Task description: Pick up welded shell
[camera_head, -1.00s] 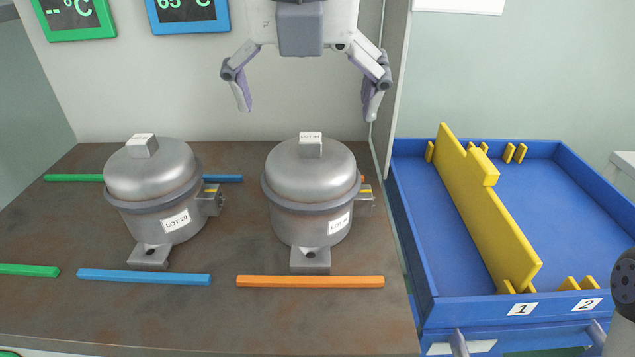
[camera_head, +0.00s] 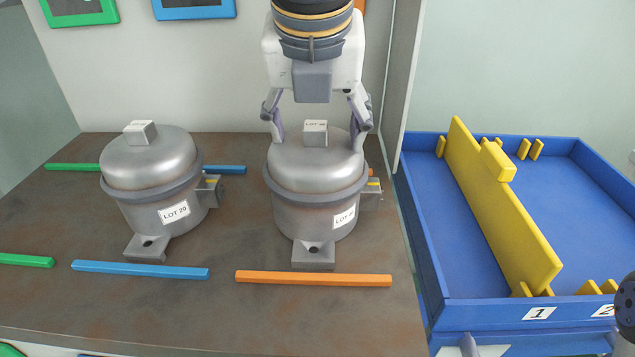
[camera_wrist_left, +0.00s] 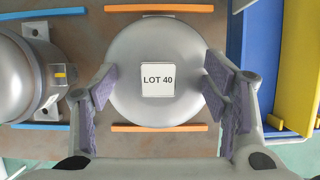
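A grey compressor shell (camera_head: 310,185) stands upright on the brown table, with a domed lid, a square top block and a front foot; its top label reads LOT 40 in the left wrist view (camera_wrist_left: 157,107). My left gripper (camera_head: 318,143) is directly above it, pointing down. Its two fingers are spread on either side of the top block at the dome, with a gap to the block. Whether the fingertips touch the dome, I cannot tell. A second shell (camera_head: 150,185), labelled LOT 20, stands to the left.
An orange strip (camera_head: 313,279) and a blue strip (camera_head: 140,270) lie in front of the shells. A blue tray (camera_head: 490,313) with a yellow divider (camera_head: 500,205) is at the right, its compartments empty. A grey panel edge (camera_head: 398,90) rises between table and tray.

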